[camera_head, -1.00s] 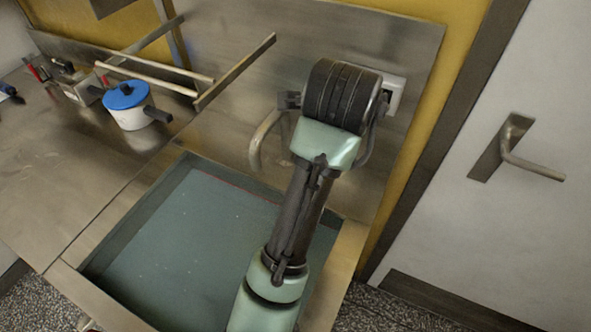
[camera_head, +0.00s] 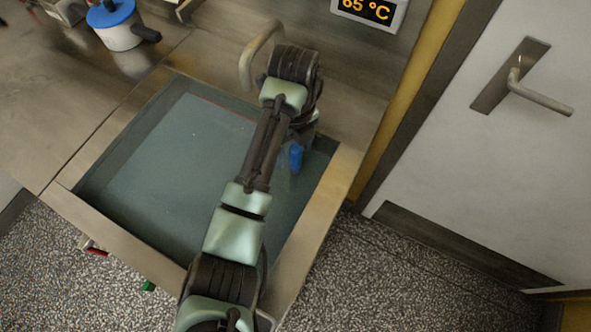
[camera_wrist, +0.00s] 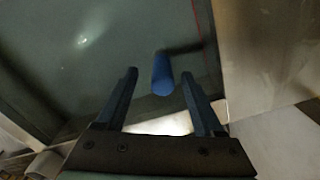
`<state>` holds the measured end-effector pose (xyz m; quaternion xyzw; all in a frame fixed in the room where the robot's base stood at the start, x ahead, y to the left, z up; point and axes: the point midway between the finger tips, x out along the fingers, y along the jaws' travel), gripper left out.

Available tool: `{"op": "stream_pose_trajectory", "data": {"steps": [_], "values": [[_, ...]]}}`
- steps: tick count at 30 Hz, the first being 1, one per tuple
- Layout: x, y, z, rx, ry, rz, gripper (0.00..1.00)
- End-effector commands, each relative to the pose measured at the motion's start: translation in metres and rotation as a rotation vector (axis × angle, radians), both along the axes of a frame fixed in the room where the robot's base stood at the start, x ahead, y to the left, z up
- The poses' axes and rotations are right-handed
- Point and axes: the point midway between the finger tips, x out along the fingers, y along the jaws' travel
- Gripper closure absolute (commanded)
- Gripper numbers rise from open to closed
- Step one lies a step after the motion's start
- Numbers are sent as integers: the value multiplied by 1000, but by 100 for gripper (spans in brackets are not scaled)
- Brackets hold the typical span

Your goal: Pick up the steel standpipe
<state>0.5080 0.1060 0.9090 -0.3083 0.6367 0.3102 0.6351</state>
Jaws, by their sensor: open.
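A blue upright cylinder (camera_head: 296,157) shows in the basin's right part in the head view, and its round end faces the camera in the wrist view (camera_wrist: 162,76). It is the only pipe-like thing inside the basin; no bare steel shows on it, so I cannot tell whether it is the standpipe's top. My gripper (camera_wrist: 160,75) is open, its two dark fingers on either side of the cylinder in the picture, with gaps on both sides. I cannot tell how far beyond the fingertips it is. My wrist mostly hides the gripper in the head view.
The grey-green basin (camera_head: 165,165) has a raised steel rim (camera_head: 328,210). A curved steel tap (camera_head: 247,62) rises behind my arm. A temperature display (camera_head: 368,10) hangs on the back panel. A blue-lidded pot (camera_head: 118,28) stands on the left counter.

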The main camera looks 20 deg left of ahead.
Motion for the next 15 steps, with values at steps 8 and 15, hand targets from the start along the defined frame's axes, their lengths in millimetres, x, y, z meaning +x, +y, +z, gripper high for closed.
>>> {"op": "stream_pose_trajectory", "data": {"steps": [8, 15], "values": [[0, -2, -26, -1, 3, 0, 31], [0, -3, -56, -1, 1, 1, 31]]}}
